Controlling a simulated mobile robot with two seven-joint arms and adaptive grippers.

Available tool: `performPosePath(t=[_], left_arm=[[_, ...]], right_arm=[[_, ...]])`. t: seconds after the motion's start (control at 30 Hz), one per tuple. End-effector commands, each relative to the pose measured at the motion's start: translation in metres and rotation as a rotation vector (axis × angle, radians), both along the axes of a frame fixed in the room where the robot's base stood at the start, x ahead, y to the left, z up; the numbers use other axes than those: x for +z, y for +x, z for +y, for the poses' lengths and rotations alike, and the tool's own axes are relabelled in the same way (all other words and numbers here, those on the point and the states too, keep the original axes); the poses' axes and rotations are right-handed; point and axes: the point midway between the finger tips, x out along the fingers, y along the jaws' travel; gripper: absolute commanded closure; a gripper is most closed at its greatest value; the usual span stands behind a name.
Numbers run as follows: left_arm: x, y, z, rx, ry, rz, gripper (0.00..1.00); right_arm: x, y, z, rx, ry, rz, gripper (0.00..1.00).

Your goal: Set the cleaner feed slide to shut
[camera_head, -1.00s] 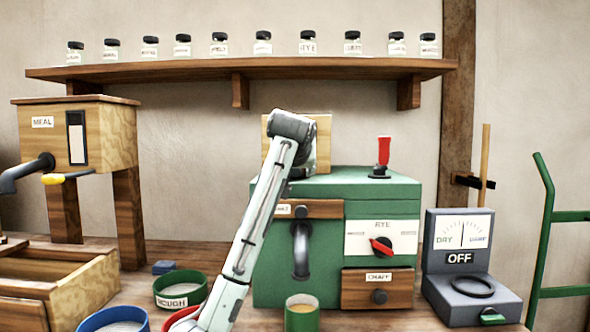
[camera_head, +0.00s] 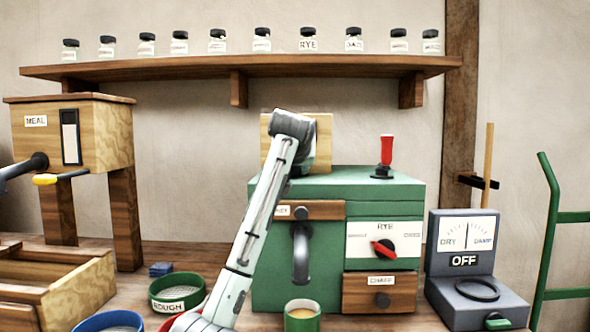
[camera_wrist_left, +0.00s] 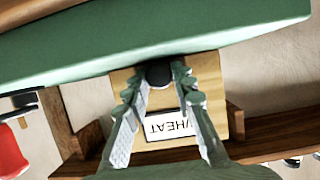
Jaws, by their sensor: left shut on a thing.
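The green cleaner (camera_head: 385,190) stands on the bench with a pale wooden box (camera_head: 322,140) on top. My left gripper (camera_head: 298,172) is over the cleaner's top at the front of this box; my own arm hides part of it. In the left wrist view the box's face (camera_wrist_left: 215,100) carries a label reading WHEAT. There my left gripper (camera_wrist_left: 160,88) has its fingers closed around a round black knob (camera_wrist_left: 158,74) between the box and the green body. I cannot tell how far the slide is in or out. My right gripper is not in view.
A red lever (camera_head: 386,150) stands on the cleaner's top right, with a red dial (camera_head: 384,248) on its front. A grey meter (camera_head: 463,262) reading OFF stands right. A shelf of jars (camera_head: 240,67) runs above.

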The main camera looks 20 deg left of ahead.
Motion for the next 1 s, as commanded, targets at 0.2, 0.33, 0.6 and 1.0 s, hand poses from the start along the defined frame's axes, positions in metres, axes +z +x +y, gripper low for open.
performPosePath(t=[0.2,0.33,0.6,1.0], left_arm=[[0.001,0.007,0.002,0.000,0.000,-0.004,1.00],[0.001,0.007,0.003,0.001,0.001,-0.005,1.00],[0.000,0.006,0.002,0.001,0.000,-0.002,0.55],[0.005,-0.005,-0.002,0.000,0.000,-0.002,0.55]], right_arm=[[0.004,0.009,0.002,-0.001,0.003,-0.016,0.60],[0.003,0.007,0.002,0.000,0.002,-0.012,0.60],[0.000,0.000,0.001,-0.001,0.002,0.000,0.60],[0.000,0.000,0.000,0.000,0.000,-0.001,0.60]])
